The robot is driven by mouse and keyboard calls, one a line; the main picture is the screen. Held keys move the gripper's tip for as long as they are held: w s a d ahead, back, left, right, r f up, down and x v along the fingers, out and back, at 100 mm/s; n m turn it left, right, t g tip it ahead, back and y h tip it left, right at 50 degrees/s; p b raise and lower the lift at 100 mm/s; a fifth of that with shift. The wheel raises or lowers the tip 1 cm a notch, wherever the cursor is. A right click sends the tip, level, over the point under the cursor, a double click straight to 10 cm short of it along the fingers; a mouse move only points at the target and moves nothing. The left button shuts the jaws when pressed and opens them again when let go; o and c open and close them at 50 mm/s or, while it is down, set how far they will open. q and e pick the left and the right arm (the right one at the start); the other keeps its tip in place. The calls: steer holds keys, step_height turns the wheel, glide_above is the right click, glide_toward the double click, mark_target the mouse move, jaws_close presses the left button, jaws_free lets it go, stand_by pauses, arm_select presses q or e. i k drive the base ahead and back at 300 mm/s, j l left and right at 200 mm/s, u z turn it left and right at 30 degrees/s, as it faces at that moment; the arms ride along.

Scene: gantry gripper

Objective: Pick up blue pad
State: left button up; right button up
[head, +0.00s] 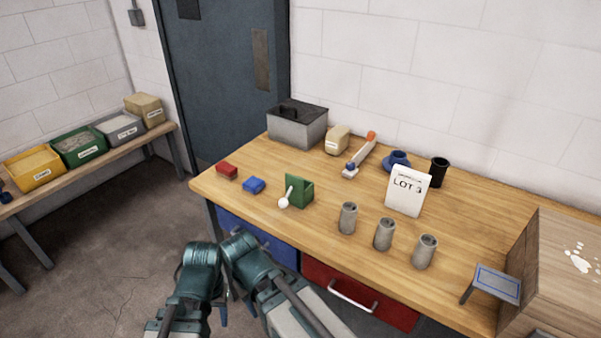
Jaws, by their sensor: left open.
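The blue pad (254,186) is a small block lying flat on the wooden workbench (330,185), near its front left edge. A similar red pad (227,170) lies just left of and behind it. My left gripper (235,306) is low in front of the bench, below the level of its top and well apart from the blue pad. It is open and partly hidden by my arm links. Nothing shows between its fingers. My right gripper is not in view.
A green holder (299,191) with a white-tipped stick stands right of the blue pad. Several grey cans (384,233) stand farther right, before a white LOT sign (408,190). The wood around the blue pad is clear.

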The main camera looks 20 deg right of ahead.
mark_target(253, 185)
steer(key=i+j+z, duration=0.2)
steer(key=z, duration=0.15)
steer(key=i+j+z, duration=0.15)
steer(key=j+z, duration=0.25)
steer(key=i+j+z, duration=0.1)
steer(key=j+z, duration=0.6)
steer(key=i+l, duration=0.05)
